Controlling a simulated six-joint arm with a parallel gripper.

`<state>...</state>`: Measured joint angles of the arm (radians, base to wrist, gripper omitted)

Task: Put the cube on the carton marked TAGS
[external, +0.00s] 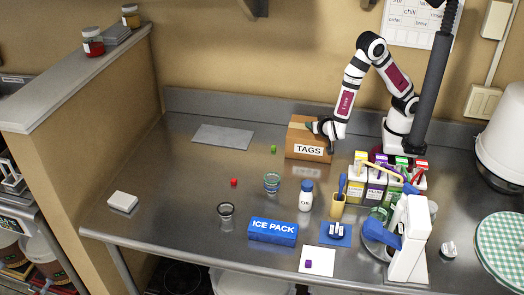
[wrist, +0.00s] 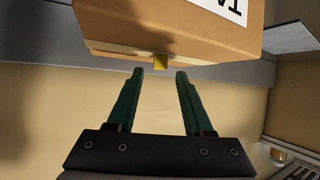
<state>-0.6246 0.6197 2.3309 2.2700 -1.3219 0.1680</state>
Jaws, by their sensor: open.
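The brown carton marked TAGS (external: 298,138) stands on the steel counter near the back, and fills the top of the wrist view (wrist: 165,25). My gripper (external: 312,127) is at the carton's upper right part in the external view. In the wrist view its two dark green fingers (wrist: 160,75) are apart, with the carton's edge just beyond their tips. A small yellow block-like thing (wrist: 160,62) shows at that edge between the tips; I cannot tell if it is a cube or tape. A red cube (external: 234,182), a green cube (external: 274,149) and a purple cube (external: 308,264) lie apart from my gripper.
The purple cube is on a white sheet (external: 318,254). A blue ICE PACK box (external: 273,231), a glass (external: 226,210), a cup (external: 272,182) and a white bottle (external: 306,196) stand in front. Cartons (external: 376,182) crowd the right. The counter's left is mostly clear.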

